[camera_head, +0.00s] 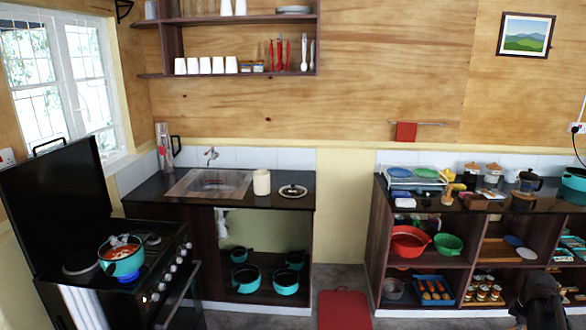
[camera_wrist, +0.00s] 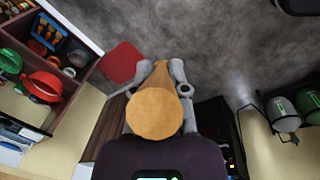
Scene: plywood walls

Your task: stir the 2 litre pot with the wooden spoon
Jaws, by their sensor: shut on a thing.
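The wooden spoon (camera_wrist: 153,112) is held in my gripper (camera_wrist: 158,85) in the wrist view, between the two grey fingers. The spoon is apart from this pot as far as I can see. A dark part of my arm shows at the lower right of the camera_head view, but the fingers are not clear there.
The stove (camera_head: 170,262) has its black lid raised behind the pot. A sink counter (camera_head: 220,205) adjoins it, with several teal pots below. The right-hand counter (camera_head: 440,203) is crowded. A red mat (camera_head: 344,308) lies on the floor.

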